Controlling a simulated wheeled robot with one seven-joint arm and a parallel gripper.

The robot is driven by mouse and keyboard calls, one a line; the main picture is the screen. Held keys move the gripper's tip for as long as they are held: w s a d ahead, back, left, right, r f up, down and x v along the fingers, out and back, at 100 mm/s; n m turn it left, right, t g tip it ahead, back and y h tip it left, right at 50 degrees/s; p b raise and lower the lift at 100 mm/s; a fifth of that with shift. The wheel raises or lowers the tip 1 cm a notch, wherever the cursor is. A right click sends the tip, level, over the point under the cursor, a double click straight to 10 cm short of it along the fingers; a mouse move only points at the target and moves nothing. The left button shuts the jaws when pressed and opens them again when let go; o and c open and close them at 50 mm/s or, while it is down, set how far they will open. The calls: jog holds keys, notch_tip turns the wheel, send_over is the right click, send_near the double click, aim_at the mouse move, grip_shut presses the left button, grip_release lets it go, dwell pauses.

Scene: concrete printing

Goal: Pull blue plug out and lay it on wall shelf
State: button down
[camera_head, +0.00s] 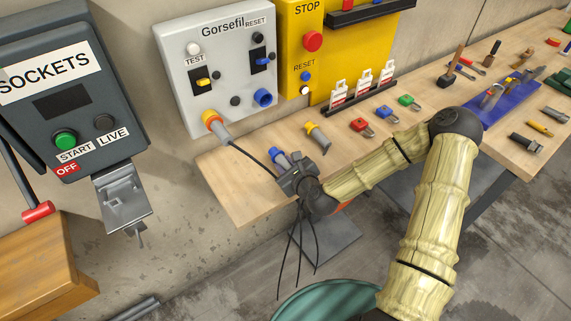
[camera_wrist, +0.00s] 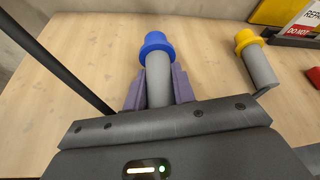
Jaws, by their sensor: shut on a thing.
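The blue plug (camera_head: 277,155) has a blue collar and a grey body. My gripper (camera_head: 289,169) is shut on it, over the near end of the wooden shelf along the wall (camera_head: 232,190). In the wrist view the plug's grey body (camera_wrist: 158,82) sits between my purple fingers (camera_wrist: 158,92), its blue collar pointing away. I cannot tell whether the plug touches the shelf top. The blue socket (camera_head: 263,97) on the white panel (camera_head: 205,75) has no plug in it. The plug's rear end is hidden by my gripper.
A yellow plug (camera_head: 317,135) lies just right of my gripper. An orange-yellow plug (camera_head: 213,121) sits in the panel with a black cable (camera_head: 255,160) running towards my gripper. Red, blue and green padlocks (camera_head: 385,113) and upright tags (camera_head: 362,80) stand farther right.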

jog(key=shift+f+b, duration=0.3)
jog(key=shift+f, duration=0.3)
jog(key=c, duration=1.1)
grip_release()
jog(key=shift+r, duration=0.1)
jog(key=shift+s, duration=0.1)
jog(key=shift+s, duration=0.25)
jog(key=v, duration=0.5)
jog(key=shift+s+d+r, duration=0.2)
jog(key=shift+s+d, duration=0.1)
jog(key=shift+r+p, duration=0.3)
jog(key=shift+p, duration=0.45)
jog(key=shift+w+d+p, duration=0.15)
jog(key=shift+d+p, duration=0.05)
jog(key=shift+p, duration=0.75)
